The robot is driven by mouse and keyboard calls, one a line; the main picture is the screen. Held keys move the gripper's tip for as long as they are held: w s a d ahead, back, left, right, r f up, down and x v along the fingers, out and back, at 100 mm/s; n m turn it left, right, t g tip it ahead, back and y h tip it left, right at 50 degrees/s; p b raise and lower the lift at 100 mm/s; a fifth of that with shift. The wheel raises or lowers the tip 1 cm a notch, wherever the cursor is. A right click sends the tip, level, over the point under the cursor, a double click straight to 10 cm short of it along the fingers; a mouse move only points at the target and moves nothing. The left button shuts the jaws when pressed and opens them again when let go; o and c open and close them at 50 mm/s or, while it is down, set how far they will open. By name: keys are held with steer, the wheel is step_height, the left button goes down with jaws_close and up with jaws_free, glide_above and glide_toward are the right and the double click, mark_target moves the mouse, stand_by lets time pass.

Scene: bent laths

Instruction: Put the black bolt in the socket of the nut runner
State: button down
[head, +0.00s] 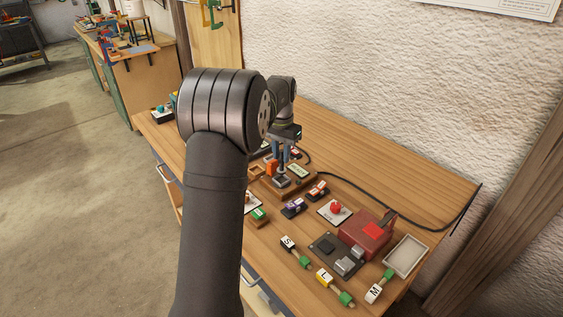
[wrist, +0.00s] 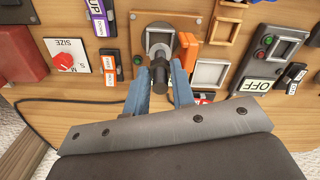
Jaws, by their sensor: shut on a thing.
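In the wrist view, my gripper (wrist: 160,80) has its two blue fingers shut on the black bolt (wrist: 158,72), whose upper part shows between them. The bolt points at the grey square socket plate of the nut runner (wrist: 158,36), which sits on a wooden base. The bolt's end overlaps the plate's near edge in this view; I cannot tell whether it touches or is in the socket. In the head view, my gripper (head: 281,153) is upright above the nut runner (head: 282,181), and the bolt is too small to make out clearly.
An orange block (wrist: 189,52) stands right beside the nut runner, with wooden trays beyond it. A red-knob size panel (head: 334,210), a red box (head: 366,235), a grey tray (head: 406,256) and several lettered laths lie on the bench. A black cable runs along the back.

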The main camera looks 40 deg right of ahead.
mark_target(281, 158)
steer(key=shift+f, duration=1.7)
steer(key=shift+f, duration=0.15)
steer(key=c, duration=1.5)
jaws_free()
step_height(281, 158, up, 12)
steer(key=shift+r, duration=0.2)
steer(key=shift+f, duration=0.1)
